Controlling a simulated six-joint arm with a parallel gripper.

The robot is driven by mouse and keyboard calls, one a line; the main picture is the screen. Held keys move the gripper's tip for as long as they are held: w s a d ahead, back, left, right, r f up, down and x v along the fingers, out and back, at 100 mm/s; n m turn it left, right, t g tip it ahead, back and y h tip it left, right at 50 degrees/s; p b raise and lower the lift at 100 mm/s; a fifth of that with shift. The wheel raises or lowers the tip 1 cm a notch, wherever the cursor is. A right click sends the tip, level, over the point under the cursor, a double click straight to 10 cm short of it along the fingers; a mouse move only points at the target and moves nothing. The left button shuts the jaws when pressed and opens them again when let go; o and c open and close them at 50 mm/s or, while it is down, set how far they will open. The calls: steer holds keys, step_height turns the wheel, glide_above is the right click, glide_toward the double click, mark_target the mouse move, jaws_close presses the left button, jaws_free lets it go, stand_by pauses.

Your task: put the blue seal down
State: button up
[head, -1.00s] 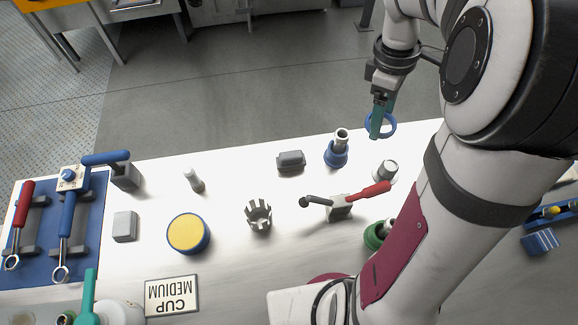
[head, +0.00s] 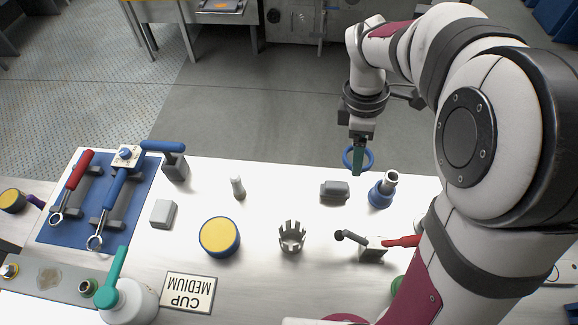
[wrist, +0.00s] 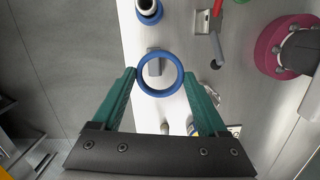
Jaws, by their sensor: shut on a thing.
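The blue seal (head: 369,160) is a ring held in the teal fingers of my gripper (head: 358,160). In the head view it hangs above the far edge of the white table. In the wrist view the seal (wrist: 160,57) sits between the two fingertips of my gripper (wrist: 160,78), with a grey block visible through and beside the ring. My gripper is shut on the seal.
A grey block (head: 335,190) and a blue-based metal fitting (head: 381,190) stand near the table's far edge. A grey crown-shaped part (head: 292,237), a yellow-topped blue disc (head: 220,236) and a red-handled tool (head: 401,241) are nearer. Bare table (head: 285,190) lies left of the block.

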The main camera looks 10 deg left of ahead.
step_height(320, 180, down, 6)
steer(key=s+a+f+n+t, duration=0.1)
steer(key=a+n+t, duration=0.1)
steer(key=n, duration=1.3)
glide_above(288, 192)
steer(key=shift+y, duration=0.3)
steer(key=f, duration=0.4)
steer(key=s+f, duration=0.1)
steer(key=f, duration=0.2)
steer(key=shift+d, duration=0.15)
steer(key=shift+w+a+f, duration=0.1)
steer(key=shift+a+f, duration=0.1)
steer(key=shift+f, duration=0.95)
steer(key=shift+w+a+f, duration=0.1)
steer(key=shift+a+f, duration=0.05)
steer(key=shift+f, duration=0.95)
steer(key=o, duration=1.2)
steer(key=shift+f, duration=0.1)
steer(key=shift+o, duration=0.2)
